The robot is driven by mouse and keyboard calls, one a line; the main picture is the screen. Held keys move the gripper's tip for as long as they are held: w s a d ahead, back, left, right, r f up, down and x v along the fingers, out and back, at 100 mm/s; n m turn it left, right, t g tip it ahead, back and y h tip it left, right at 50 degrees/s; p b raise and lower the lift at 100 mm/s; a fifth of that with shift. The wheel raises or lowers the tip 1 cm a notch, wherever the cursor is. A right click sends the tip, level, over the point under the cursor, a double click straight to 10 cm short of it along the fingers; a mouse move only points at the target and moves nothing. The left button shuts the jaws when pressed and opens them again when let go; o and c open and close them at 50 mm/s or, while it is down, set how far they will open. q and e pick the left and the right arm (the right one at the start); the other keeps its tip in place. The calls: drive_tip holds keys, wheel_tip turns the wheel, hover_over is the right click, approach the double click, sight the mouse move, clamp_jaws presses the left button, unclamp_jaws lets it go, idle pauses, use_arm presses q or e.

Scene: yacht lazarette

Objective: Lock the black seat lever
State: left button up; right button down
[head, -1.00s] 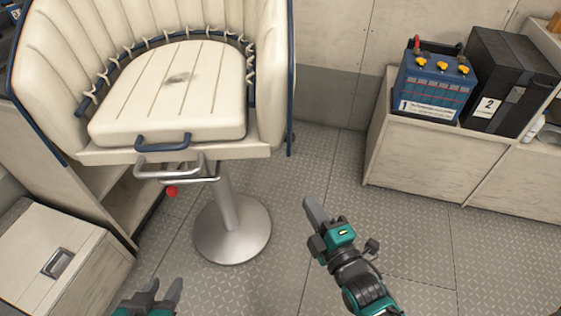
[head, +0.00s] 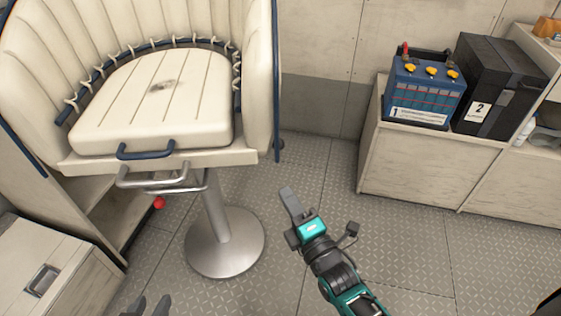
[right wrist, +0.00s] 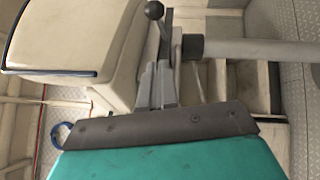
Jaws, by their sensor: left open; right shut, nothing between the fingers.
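The black seat lever (right wrist: 154,11) shows in the right wrist view as a dark ball knob on a thin stem, beside the seat and a dark collar on the pedestal. The cream seat (head: 155,100) stands on a metal pedestal (head: 219,230). My right gripper (head: 289,203) is shut and empty, right of the pedestal; its fingers (right wrist: 156,84) point toward the lever, but I cannot tell whether they touch it. My left gripper (head: 149,306) is open and empty at the bottom edge of the head view.
A red knob (head: 159,203) hangs below metal bars (head: 160,181) at the seat's front. A cream cabinet (head: 50,270) stands at lower left. A blue battery (head: 425,88) and black box (head: 493,88) sit on a right-hand bench. Floor right of the pedestal is clear.

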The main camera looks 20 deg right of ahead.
use_arm(q)
drive_tip(key=shift+s+f+b, duration=0.1)
drive_tip(key=shift+f+b, duration=0.7)
drive_tip(key=shift+f, duration=0.2)
use_arm(e)
drive_tip(key=w+d+r, duration=0.1)
drive_tip(key=w, duration=0.9)
drive_tip(key=shift+d+r, duration=0.25)
drive_tip(key=shift+r, duration=0.1)
drive_tip(key=shift+d, duration=0.1)
